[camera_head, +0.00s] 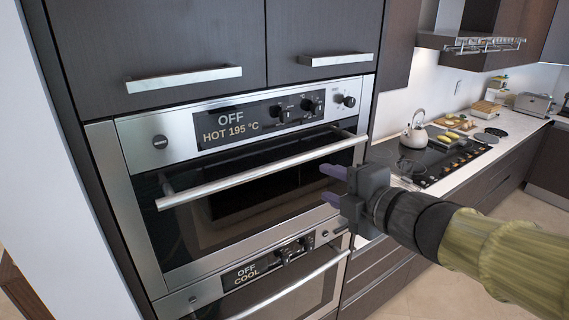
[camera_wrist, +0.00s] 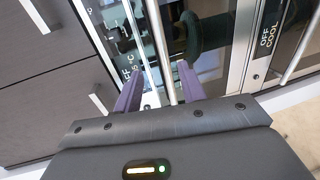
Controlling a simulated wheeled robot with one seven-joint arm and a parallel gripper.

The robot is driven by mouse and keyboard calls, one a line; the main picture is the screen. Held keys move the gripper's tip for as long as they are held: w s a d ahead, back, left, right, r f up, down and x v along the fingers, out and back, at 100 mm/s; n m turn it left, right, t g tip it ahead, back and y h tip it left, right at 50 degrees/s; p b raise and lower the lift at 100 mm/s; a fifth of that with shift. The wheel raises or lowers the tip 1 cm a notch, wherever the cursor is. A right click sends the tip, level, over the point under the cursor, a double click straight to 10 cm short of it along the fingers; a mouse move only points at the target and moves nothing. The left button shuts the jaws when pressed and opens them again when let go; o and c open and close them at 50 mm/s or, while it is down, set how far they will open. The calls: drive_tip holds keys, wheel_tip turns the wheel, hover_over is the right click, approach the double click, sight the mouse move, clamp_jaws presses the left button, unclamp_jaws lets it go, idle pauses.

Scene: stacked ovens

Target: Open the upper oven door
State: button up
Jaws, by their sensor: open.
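The upper oven (camera_head: 150,130) is built into a dark cabinet, and its display reads OFF and HOT 195 °C. Its dark glass door (camera_head: 270,190) looks shut. A long silver handle (camera_head: 260,172) runs across the top of the door; it also shows in the wrist view (camera_wrist: 153,40). My gripper (camera_head: 328,184) is open and empty in front of the door's right part, just below the handle's right end in the head view. In the wrist view, the handle lines up between the two purple fingers (camera_wrist: 158,80). I cannot tell how deep the fingers reach or whether they touch it.
A lower oven (camera_head: 270,280) reading OFF and COOL sits directly below, with its own handle. Cabinet doors with bar handles (camera_head: 185,78) are above. At right, a counter holds a cooktop (camera_head: 435,165) and a kettle (camera_head: 415,131). Floor shows at lower right.

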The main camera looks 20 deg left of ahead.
sight(286, 166)
drive_tip(key=p+x, duration=0.3)
drive_tip(key=x, duration=1.3)
drive_tip(key=shift+w+a+f, duration=0.15)
drive_tip(key=shift+w+f, duration=0.05)
drive_tip(key=shift+w, duration=0.05)
clamp_jaws()
